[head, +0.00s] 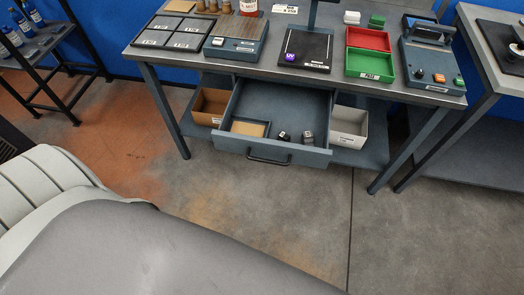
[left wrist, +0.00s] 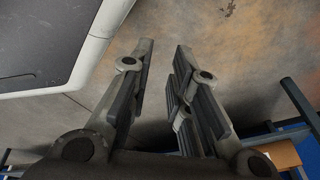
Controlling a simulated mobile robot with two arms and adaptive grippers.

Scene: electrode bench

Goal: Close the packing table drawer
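The packing table drawer (head: 270,151) is pulled out below the tabletop in the head view. It is grey-blue, with a dark bar handle (head: 268,160) on its front. Inside it lie a tan flat piece (head: 249,128) and small dark items with light tops (head: 307,137). My left gripper (left wrist: 164,50) shows in the left wrist view with its fingers apart and nothing between them, above the floor. It is outside the head view. It is not touching the drawer in any frame. My right gripper is in neither view.
The packing table (head: 345,72) carries a red bin (head: 369,39), a green bin (head: 369,64) and devices on top. A brown box (head: 209,104) and a white box (head: 349,127) flank the drawer on the lower shelf. Open floor (head: 270,205) lies in front.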

